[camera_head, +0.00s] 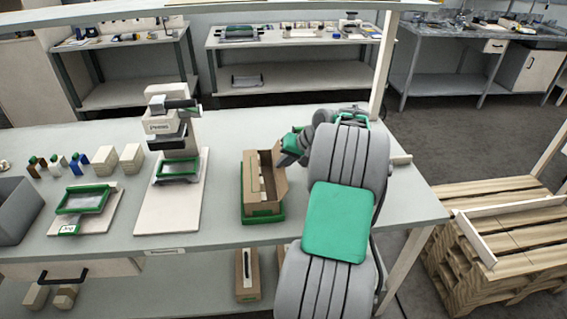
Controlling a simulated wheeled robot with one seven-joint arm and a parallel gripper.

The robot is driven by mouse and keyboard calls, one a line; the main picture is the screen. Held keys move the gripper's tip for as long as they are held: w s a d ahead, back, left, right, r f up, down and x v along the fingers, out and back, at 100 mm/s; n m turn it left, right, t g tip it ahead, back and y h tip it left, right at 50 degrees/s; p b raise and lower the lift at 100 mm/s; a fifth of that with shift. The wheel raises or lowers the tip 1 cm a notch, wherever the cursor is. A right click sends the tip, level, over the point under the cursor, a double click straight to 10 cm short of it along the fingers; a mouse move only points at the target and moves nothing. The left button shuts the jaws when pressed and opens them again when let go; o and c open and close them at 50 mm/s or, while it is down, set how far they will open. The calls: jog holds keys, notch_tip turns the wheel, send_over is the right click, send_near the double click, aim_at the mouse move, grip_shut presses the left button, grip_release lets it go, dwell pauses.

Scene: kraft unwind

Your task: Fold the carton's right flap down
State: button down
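A brown carton (262,209) sits in a green tray (264,219) on the grey bench, right of the middle. Its top is open, with a long narrow dark gap running front to back. The right flap (274,183) appears to stand up along the right side. My gripper (283,154) is at the back right corner of the carton, close to the top of the right flap. I cannot tell whether it touches the flap. Its fingers are small and partly hidden, so their opening does not show.
My grey arm with a green panel covers the bench right of the carton. A white press (172,130) stands to the left, with a green-framed tray (84,200) beyond it. Another carton (247,273) lies on the shelf below. Bench between press and carton is clear.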

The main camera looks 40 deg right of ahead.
aim_at(275, 169)
jog(key=shift+a+b, duration=0.1)
jog(key=shift+b, duration=0.2)
jog(key=h+b, duration=0.1)
jog(key=a+g+h+b, duration=0.1)
jog(key=b, duration=0.1)
jog(key=w+g+h+b, duration=0.1)
jog(key=b, duration=0.1)
jog(key=shift+w+a+n, duration=0.1)
jog(key=shift+a+n, duration=0.2)
jog(key=shift+n, duration=0.1)
jog(key=shift+w+a+f+n+g+h+p, duration=0.25)
jog(key=shift+w+a+n+g+h+p, duration=0.3)
jog(key=shift+g+h+p, duration=0.85)
jog(key=shift+w+a+f+n+g+h+p, duration=0.3)
jog(key=shift+a+g+h+p, duration=0.5)
jog(key=shift+h+p, duration=1.25)
jog(key=shift+w+a+f+n+g+h+p, duration=0.15)
jog(key=shift+w+a+n+g+h+p, duration=0.4)
jog(key=shift+g+h+p, duration=1.05)
jog(key=shift+a+t+h, duration=0.1)
jog(key=shift+t+h, duration=0.2)
jog(key=shift+h, duration=0.15)
jog(key=c, duration=2.1)
grip_release()
jog(key=o, duration=0.5)
jog(key=shift+c, duration=0.2)
jog(key=shift+f, duration=0.1)
